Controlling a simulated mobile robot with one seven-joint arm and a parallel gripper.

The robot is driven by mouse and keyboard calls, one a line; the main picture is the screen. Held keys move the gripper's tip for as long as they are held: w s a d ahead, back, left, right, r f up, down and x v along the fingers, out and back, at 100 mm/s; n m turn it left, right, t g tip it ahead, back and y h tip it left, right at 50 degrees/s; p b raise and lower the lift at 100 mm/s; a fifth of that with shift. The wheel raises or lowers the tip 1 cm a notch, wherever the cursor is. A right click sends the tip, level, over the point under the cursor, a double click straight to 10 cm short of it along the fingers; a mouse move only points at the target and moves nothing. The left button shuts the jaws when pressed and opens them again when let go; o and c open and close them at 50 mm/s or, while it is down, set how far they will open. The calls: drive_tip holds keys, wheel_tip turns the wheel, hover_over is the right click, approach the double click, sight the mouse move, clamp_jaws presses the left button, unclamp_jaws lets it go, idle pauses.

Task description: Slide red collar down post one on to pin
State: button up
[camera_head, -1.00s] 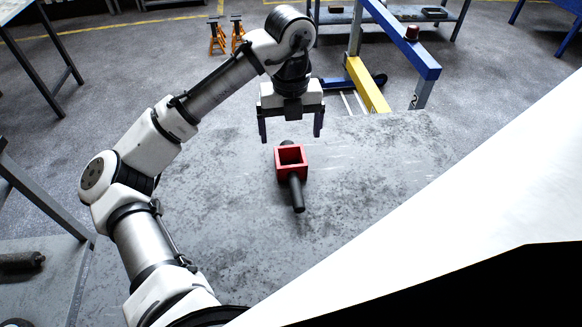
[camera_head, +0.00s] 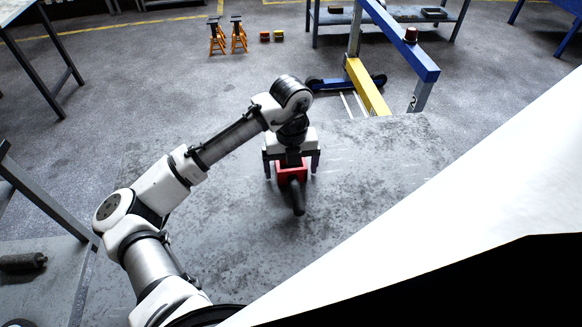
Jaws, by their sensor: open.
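The red collar (camera_head: 291,174) is a square hollow block lying on the grey tabletop (camera_head: 375,165), with a dark round handle (camera_head: 298,200) pointing toward the near side. My gripper (camera_head: 292,170) points down over the collar, open, with one finger on its left and one on its right. The fingers look apart from the collar's sides, and the palm hides its top opening. A blue and yellow frame (camera_head: 370,88) with upright posts stands beyond the table. A "2" shows on its right post (camera_head: 420,95). I cannot tell post one or its pin for sure.
The tabletop around the collar is clear.

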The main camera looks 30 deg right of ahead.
drive_tip(key=c, duration=1.4)
drive_tip(key=shift+c, duration=0.4)
drive_tip(key=shift+r, duration=0.15)
